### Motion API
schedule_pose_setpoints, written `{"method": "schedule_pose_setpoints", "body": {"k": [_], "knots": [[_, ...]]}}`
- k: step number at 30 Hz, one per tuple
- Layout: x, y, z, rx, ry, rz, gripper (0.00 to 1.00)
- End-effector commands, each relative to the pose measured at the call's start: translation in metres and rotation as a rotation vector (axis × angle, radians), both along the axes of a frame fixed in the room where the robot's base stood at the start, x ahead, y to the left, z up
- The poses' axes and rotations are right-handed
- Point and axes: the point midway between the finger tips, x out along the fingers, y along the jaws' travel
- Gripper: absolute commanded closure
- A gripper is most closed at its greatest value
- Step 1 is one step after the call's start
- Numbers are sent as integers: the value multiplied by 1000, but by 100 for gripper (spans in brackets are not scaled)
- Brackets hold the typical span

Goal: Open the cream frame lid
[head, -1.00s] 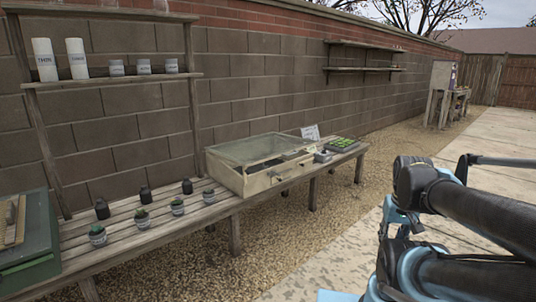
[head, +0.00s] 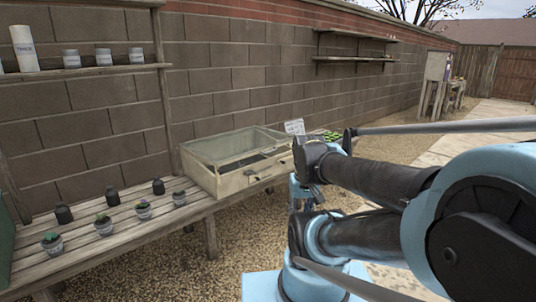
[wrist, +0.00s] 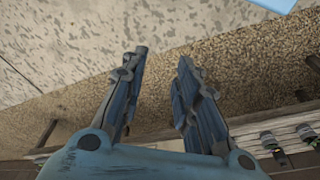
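The cream frame (head: 231,185) is a box with a glazed top, standing on the slatted wooden bench. Its glass lid (head: 222,148) lies down over the box, sloping toward the front. A small dark handle (head: 251,174) shows on the front side. My gripper (wrist: 163,58) is open and empty in the wrist view, above gravel and paving. The frame does not show in the wrist view. In the head view my arm reaches just right of the frame, and I cannot make out the fingers there.
Small potted plants (head: 143,209) and dark bottles (head: 110,197) stand on the bench (head: 150,240) left of the frame. A white sign (head: 294,127) and green seedlings (head: 332,136) are beyond it. A block wall runs behind. Gravel lies in front.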

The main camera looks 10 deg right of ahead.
Motion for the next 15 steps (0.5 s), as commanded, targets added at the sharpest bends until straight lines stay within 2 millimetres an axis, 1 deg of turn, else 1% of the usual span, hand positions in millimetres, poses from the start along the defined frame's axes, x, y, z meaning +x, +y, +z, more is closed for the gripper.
{"method": "schedule_pose_setpoints", "body": {"k": [3, 5, 8, 10, 11, 14, 15], "knots": [[0, 0, 0, 0, 0, 0, 71], [-7, 1, 5, 4, -12, -1, 71], [0, 4, 10, 21, -18, -9, 71], [10, 7, 15, 44, -23, -20, 71], [16, 13, 18, 57, -26, -24, 71], [37, 23, 30, 108, -39, -45, 71], [47, 26, 34, 130, -46, -56, 71]]}}
